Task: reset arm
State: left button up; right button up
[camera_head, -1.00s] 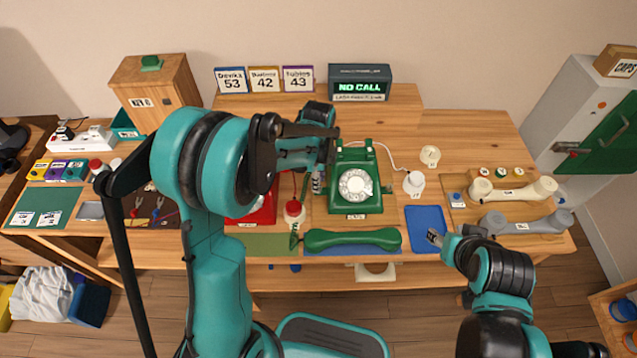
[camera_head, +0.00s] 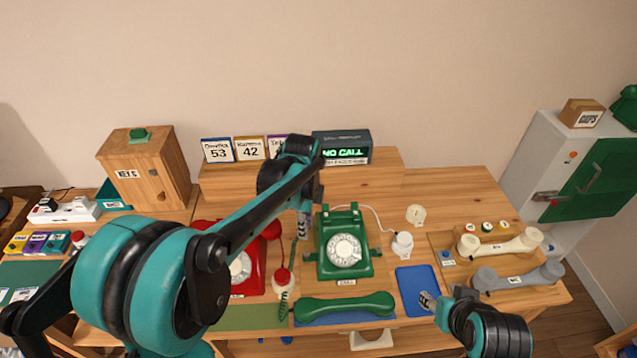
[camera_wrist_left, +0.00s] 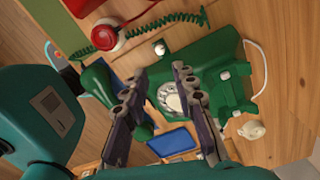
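My left gripper (camera_head: 303,224) hangs above the desk, just left of the green dial phone (camera_head: 343,250). In the left wrist view my left gripper (camera_wrist_left: 158,86) has its two fingers apart with nothing between them, and the green phone (camera_wrist_left: 205,85) lies beyond. My left arm covers part of the red phone (camera_head: 243,270). My right gripper (camera_head: 428,301) is low at the right, by the blue mat (camera_head: 415,283); its fingers are too small to judge. The green handset (camera_head: 344,308) lies in front of the green phone, off its cradle.
A wooden key box (camera_head: 150,172) and a display reading NO CALL (camera_head: 342,148) stand at the back. A cream handset (camera_head: 500,243) and a grey handset (camera_head: 518,277) lie on a tray at right. A white cabinet (camera_head: 545,160) stands far right.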

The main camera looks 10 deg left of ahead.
pick_arm(q)
jog(key=shift+s+r, duration=0.1)
jog(key=s+a+r+n+t, duration=0.1)
jog(key=s+r+n+t, duration=0.1)
jog(key=s+n, duration=0.6)
jog(key=s+a+r+n+t, duration=0.1)
jog(key=s+r+n+t, duration=0.1)
jog(key=s+n+t, duration=0.3)
jog(key=s+n, duration=0.3)
jog(key=n, duration=0.2)
jog(key=shift+s+a, duration=0.4)
jog(key=shift+o, duration=0.4)
dwell(0.5)
